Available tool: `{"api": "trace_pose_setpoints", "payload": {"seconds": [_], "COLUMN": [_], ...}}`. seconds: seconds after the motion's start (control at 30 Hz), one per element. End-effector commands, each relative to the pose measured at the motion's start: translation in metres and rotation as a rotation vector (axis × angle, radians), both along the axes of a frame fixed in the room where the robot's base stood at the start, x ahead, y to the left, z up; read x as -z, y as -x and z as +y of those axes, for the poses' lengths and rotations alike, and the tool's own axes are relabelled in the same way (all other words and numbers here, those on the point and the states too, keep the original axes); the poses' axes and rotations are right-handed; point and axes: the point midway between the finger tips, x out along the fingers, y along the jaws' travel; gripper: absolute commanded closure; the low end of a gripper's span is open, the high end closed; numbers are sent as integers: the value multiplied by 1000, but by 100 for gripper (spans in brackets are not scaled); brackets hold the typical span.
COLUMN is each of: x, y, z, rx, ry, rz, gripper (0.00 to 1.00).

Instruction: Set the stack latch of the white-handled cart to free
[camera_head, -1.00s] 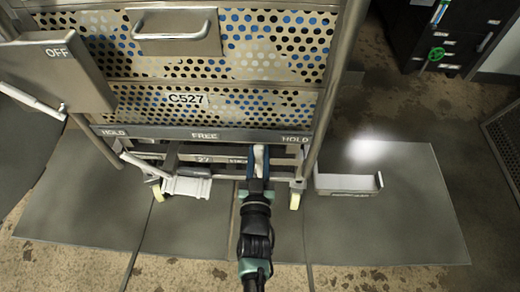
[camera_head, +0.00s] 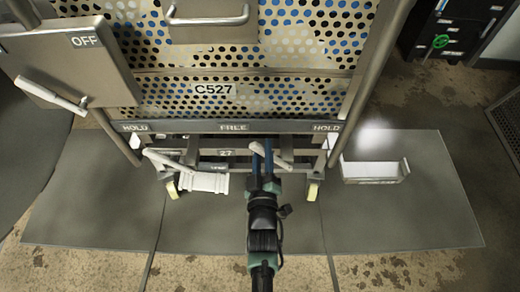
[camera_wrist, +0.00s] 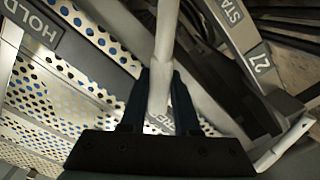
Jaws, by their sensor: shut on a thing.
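The cart (camera_head: 290,92) is a perforated metal cage marked C527. Its lower bar (camera_head: 190,127) reads HOLD at the left end, FREE in the middle and HOLD at the right end. My gripper (camera_head: 262,155) is just below this bar, shut on the pale latch lever (camera_head: 256,148). The lever sits between FREE and the right HOLD, nearer FREE. In the wrist view the pale lever (camera_wrist: 161,65) runs up between the dark fingers of my gripper (camera_wrist: 158,95). The HOLD label shows at upper left; FREE is mostly hidden behind the lever and fingers.
A box marked OFF (camera_head: 88,60) with a white handle (camera_head: 50,95) is at left. A white pedal-like part (camera_head: 205,182) is low on the cart. A pale bracket (camera_head: 375,171) is at right.

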Motion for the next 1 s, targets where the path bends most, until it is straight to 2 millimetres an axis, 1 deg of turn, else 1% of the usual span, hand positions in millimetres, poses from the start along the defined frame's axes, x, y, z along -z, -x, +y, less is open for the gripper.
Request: {"api": "trace_pose_setpoints", "payload": {"seconds": [0.03, 0.47, 0.5, 0.57, 0.6, 0.67, 1.0], "x": [3, 4, 4, 4, 4, 3, 1], "y": [1, 1, 1, 1, 1, 1, 3], "z": [0, 0, 1, 1, 0, 0, -1], "rx": [-2, -3, -3, -3, -3, -3, -1], "ry": [7, 21, 21, 20, 20, 19, 16], "rz": [4, 6, 7, 7, 6, 5, 2], "gripper": [100, 100, 68, 57, 50, 40, 40]}}
